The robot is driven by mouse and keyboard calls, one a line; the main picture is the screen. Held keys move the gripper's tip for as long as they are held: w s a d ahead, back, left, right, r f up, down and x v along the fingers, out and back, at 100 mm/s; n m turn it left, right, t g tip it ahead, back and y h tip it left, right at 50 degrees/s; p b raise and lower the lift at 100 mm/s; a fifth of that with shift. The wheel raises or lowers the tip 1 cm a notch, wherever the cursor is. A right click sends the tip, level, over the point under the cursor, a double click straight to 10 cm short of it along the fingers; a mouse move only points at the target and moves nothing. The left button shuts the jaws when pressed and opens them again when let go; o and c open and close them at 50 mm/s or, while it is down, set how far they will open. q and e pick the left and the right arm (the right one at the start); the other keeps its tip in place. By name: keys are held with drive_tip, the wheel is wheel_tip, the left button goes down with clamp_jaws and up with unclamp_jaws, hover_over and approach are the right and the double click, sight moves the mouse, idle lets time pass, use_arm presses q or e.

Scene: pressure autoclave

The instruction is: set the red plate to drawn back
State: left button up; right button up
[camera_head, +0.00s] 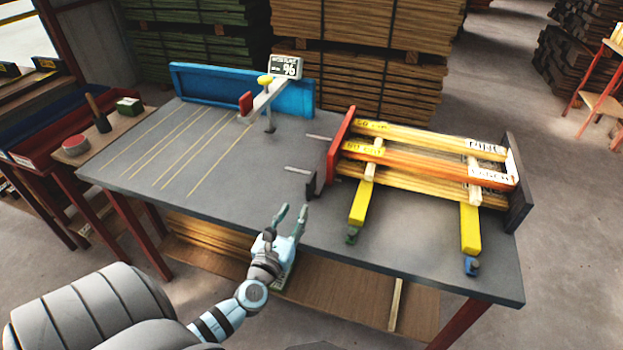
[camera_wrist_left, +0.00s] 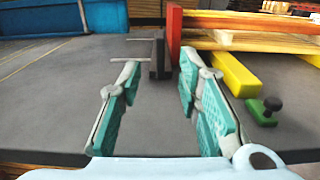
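The red plate (camera_head: 341,145) stands upright on the grey table at the left end of a stack of yellow and orange boards. It also shows in the left wrist view (camera_wrist_left: 174,35). A dark upright handle (camera_head: 313,186) sits at its near left side, and two thin pale rods reach left from the plate side. My left gripper (camera_head: 293,208) is open and empty at the table's front edge, short of the handle. In the left wrist view the dark handle (camera_wrist_left: 158,55) appears between the spread fingers, beyond their tips. My right gripper is not in view.
Boards (camera_head: 430,155) rest between the red plate and a dark end plate (camera_head: 518,185), over two yellow bars (camera_head: 470,228). A stand with a sign (camera_head: 286,68) and a blue panel (camera_head: 240,90) are at the back. The table's left part (camera_head: 160,150) is clear.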

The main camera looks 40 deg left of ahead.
sight(315, 172)
use_arm(q)
drive_tip(key=b+x, duration=0.2)
drive_tip(key=x, duration=1.1)
drive_tip(key=shift+f, duration=0.1)
drive_tip(key=shift+w+a, duration=0.2)
drive_tip(key=shift+w, duration=0.25)
clamp_jaws()
